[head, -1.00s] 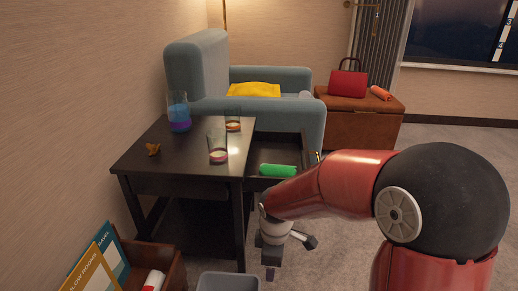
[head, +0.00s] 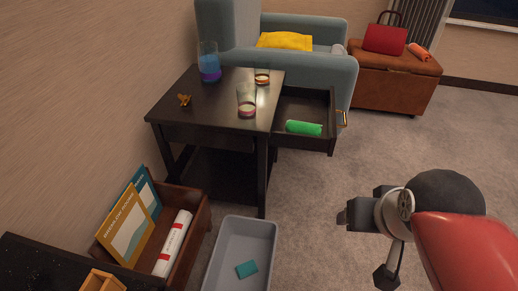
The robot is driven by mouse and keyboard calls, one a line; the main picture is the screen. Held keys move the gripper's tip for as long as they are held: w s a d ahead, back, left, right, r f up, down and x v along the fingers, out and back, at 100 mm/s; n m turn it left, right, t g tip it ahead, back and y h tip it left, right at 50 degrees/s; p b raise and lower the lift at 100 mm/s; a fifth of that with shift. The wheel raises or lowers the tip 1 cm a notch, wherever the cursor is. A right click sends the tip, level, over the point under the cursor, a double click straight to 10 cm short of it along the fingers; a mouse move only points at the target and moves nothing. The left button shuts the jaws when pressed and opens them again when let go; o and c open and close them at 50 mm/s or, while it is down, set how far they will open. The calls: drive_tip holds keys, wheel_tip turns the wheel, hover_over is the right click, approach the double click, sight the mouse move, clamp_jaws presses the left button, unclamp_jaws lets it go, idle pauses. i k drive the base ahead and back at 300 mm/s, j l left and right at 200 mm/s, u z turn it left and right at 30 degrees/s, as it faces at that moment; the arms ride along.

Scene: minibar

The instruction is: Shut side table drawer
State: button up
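The dark side table (head: 215,97) stands at the upper middle of the head view. Its drawer (head: 293,143) is pulled out to the right, with a green rolled item (head: 304,127) lying inside. A brass-coloured handle (head: 342,119) shows on the drawer's right-hand front. My gripper (head: 358,245) is at the lower right, over the carpet, below and apart from the drawer. Two dark finger parts show spread apart with nothing between them, so it looks open and empty.
Glasses, a blue-filled tumbler (head: 209,64) and a small orange item (head: 184,100) stand on the tabletop. A grey bin (head: 266,229) and a brown crate (head: 206,212) with books sit in front. A blue-grey armchair (head: 341,67) is behind the drawer. The carpet to the right is clear.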

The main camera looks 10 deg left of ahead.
sight(312, 105)
drive_tip(key=i+l+u, duration=0.1)
drive_tip(key=l+u, duration=0.3)
drive_tip(key=l, duration=0.55)
drive_tip(key=l+u, duration=0.4)
drive_tip(key=l, duration=0.55)
drive_tip(key=i+j+u, duration=0.2)
drive_tip(key=i+j, duration=0.2)
drive_tip(key=j, duration=0.15)
